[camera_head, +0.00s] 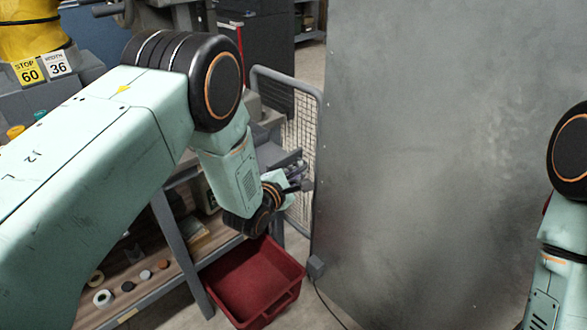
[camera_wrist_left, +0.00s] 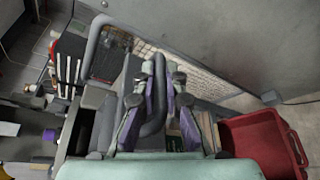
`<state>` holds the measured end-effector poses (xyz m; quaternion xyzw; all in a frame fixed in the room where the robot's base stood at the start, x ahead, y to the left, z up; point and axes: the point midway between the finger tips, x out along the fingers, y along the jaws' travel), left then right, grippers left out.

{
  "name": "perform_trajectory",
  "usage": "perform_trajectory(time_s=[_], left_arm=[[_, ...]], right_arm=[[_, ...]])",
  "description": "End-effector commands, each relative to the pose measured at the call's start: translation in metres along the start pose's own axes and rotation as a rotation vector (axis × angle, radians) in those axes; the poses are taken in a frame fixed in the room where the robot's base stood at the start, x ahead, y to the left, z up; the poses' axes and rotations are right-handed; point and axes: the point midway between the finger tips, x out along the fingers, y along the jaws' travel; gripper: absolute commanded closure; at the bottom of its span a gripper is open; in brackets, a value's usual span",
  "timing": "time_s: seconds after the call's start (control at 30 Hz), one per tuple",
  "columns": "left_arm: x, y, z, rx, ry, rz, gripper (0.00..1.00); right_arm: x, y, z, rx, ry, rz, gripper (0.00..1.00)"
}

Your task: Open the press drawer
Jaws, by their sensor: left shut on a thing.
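My left gripper (camera_head: 297,180) reaches down to the grey press drawer (camera_head: 273,155) beside the mesh guard. In the left wrist view, the fingers of this gripper (camera_wrist_left: 158,78) are closed around a dark grey bar-like handle (camera_wrist_left: 157,105). The drawer's grey body (camera_wrist_left: 104,122) shows behind and to the left of the fingers. My left forearm hides much of the press in the head view. How far the drawer stands out is hard to tell. My right arm shows at the right edge of the head view; its gripper is outside the picture.
A red bin (camera_head: 250,282) stands below my left gripper; it also shows in the left wrist view (camera_wrist_left: 262,145). A mesh guard (camera_head: 300,135) stands close behind. A large grey panel (camera_head: 430,150) fills the right. A low shelf (camera_head: 150,268) holds small parts.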

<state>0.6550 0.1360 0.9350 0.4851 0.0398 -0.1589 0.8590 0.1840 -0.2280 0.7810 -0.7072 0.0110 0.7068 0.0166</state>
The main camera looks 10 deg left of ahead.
Motion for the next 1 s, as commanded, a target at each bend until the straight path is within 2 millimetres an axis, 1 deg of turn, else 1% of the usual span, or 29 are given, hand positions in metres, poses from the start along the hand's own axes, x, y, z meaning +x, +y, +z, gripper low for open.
perform_trajectory(time_s=[0.03,0.47,0.5,0.6,0.87,1.0], left_arm=[[0.0019,0.0068,0.0040,0.003,-0.010,0.015,1.00],[0.0026,0.0086,0.0032,0.002,-0.009,0.018,1.00],[0.0025,0.0083,0.0033,0.002,-0.009,0.018,0.87],[0.0020,0.0071,0.0030,0.002,-0.008,0.016,0.80],[0.0002,0.0036,0.0020,0.000,-0.002,0.010,0.80],[-0.0071,0.0020,0.0023,0.000,-0.001,0.008,0.80]], right_arm=[[-0.0009,0.0000,-0.0001,0.000,0.000,0.000,0.54],[-0.0009,0.0000,-0.0002,0.000,0.001,0.000,0.54],[-0.0009,0.0000,-0.0002,0.000,0.000,0.000,0.54],[-0.0009,0.0000,-0.0002,0.000,0.001,0.000,0.54],[-0.0008,0.0000,-0.0001,0.000,0.000,0.000,0.54],[-0.0008,0.0000,-0.0002,0.000,0.000,0.000,0.54]])
